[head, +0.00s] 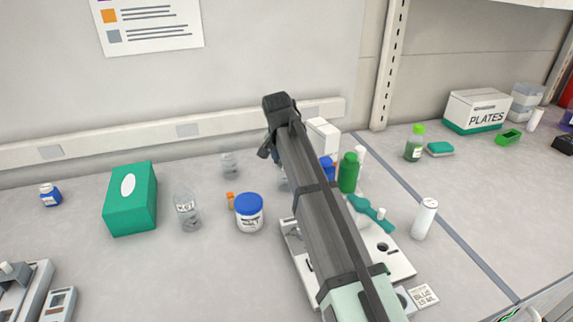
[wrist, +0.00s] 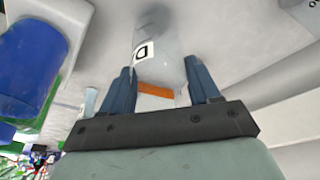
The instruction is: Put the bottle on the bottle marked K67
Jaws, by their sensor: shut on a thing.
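The bottle marked K67 (head: 186,213) looks like a clear jar standing upright on the bench, left of centre in the head view; its small label is hard to read. My gripper (wrist: 160,68) is shut on a grey, see-through bottle (wrist: 170,30) with a white label showing a letter like D. The bottle sits between the two blue fingers in the wrist view. In the head view my gripper (head: 267,146) is mostly hidden behind my arm, at the back and to the right of the K67 bottle. The held bottle is largely hidden there.
A blue-lidded white jar (head: 249,213) and a small orange item (head: 231,200) stand just right of the K67 bottle. A green tissue box (head: 131,199) is on its left. Another clear jar (head: 229,165) stands behind. A green bottle (head: 348,172) is right of my arm.

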